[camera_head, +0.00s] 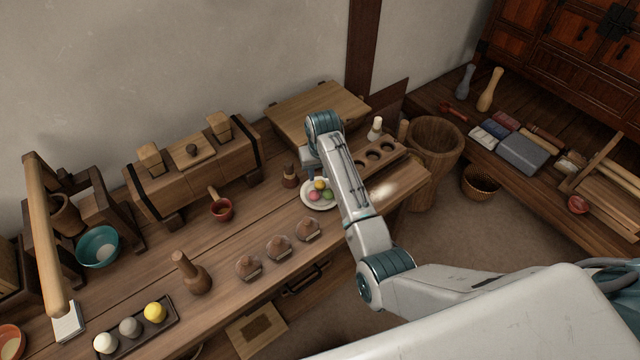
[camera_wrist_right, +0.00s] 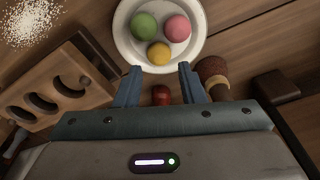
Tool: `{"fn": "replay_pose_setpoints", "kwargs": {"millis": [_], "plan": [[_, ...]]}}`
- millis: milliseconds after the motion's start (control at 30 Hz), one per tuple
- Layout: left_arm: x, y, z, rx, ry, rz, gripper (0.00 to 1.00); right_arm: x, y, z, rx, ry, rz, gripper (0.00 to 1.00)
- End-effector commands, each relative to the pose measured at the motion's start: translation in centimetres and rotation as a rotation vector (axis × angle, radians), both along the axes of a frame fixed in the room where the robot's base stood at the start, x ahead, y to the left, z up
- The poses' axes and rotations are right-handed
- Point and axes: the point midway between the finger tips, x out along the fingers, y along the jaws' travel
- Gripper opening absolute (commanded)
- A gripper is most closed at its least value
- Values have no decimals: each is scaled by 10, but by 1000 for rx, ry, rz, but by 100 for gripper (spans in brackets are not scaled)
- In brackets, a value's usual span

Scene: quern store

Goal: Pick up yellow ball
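A small yellow ball (camera_head: 320,184) sits on a white plate (camera_head: 307,203) on the wooden counter, with a pink ball (camera_head: 314,196) and a green ball (camera_head: 327,195). In the right wrist view the yellow ball (camera_wrist_right: 158,54) is the nearest of the three to my right gripper (camera_wrist_right: 160,70). The gripper is open, with its fingers apart and nothing held between them. The yellow ball appears just beyond the fingertips. Another yellow ball (camera_head: 155,312) sits on a dark tray at the lower left. My left gripper is not in view.
A wooden block with round hollows (camera_head: 373,155) stands right of the plate. A brown stopper-like item (camera_head: 290,177) stands left of it. A small red object (camera_wrist_right: 161,95) shows between the fingers, below the plate. Several lidded pots (camera_head: 278,247) line the counter's front.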

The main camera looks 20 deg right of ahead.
Motion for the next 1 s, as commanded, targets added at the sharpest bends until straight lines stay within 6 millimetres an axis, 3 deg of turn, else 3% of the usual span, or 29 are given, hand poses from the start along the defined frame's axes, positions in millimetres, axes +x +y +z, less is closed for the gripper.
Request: {"fn": "replay_pose_setpoints", "kwargs": {"millis": [400,667,700,833,1000], "plan": [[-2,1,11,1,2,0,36,8,-2,-47,1,2,1,36],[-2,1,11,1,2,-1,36,8,-2,-52,1,0,0,36],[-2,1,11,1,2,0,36,8,-2,-52,1,0,0,34],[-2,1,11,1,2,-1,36,8,-2,-52,1,0,0,9],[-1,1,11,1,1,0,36,8,-2,-52,1,0,0,8]]}}
